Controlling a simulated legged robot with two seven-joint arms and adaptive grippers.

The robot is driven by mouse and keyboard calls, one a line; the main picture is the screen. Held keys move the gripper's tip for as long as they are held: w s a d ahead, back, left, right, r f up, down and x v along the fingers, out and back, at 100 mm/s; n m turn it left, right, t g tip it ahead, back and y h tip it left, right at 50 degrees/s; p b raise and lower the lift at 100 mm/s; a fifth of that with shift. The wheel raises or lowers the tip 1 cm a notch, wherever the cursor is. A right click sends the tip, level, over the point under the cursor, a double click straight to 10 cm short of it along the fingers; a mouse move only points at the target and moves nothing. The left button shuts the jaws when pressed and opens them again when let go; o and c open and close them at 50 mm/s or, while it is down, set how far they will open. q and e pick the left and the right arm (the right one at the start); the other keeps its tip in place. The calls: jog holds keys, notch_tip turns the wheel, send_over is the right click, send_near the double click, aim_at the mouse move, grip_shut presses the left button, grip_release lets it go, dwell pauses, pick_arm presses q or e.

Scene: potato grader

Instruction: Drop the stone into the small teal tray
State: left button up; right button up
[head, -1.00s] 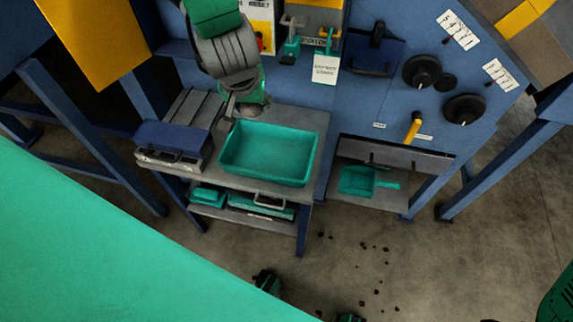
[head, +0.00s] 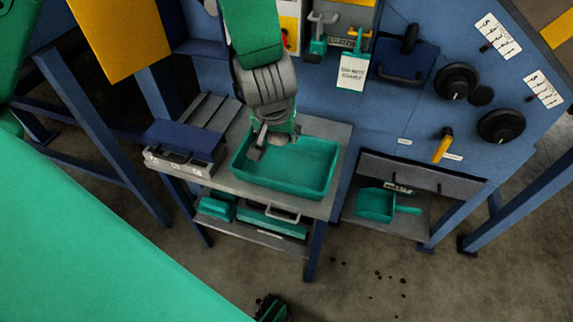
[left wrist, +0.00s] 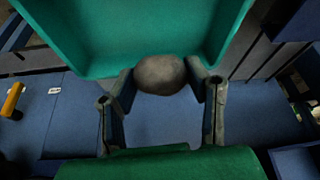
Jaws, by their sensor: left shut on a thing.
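The small teal tray (head: 290,190) is a rectangular open tray on the grey table. It also shows at the top of the left wrist view (left wrist: 135,52). My left gripper (head: 270,145) is over the back left part of the tray in the head view. In the left wrist view, the fingers of my left gripper (left wrist: 163,82) are shut on a round grey-brown stone (left wrist: 160,75). The tray lies behind the stone there. I cannot make out the stone clearly in the head view. My right gripper is not in view.
A blue and grey unit (head: 185,150) stands left of the tray. A teal scoop (head: 376,205) lies on a low shelf to the right. The blue panel (head: 420,120) with black knobs rises behind. Dark crumbs (head: 390,278) lie on the floor.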

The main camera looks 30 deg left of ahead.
pick_arm(q)
jog(key=shift+r, duration=0.1)
jog(key=o, duration=1.3)
jog(key=shift+a, duration=0.1)
jog(key=v, duration=0.7)
jog(key=shift+r, duration=0.2)
jog(key=shift+s+f, duration=0.1)
jog(key=shift+s, duration=0.05)
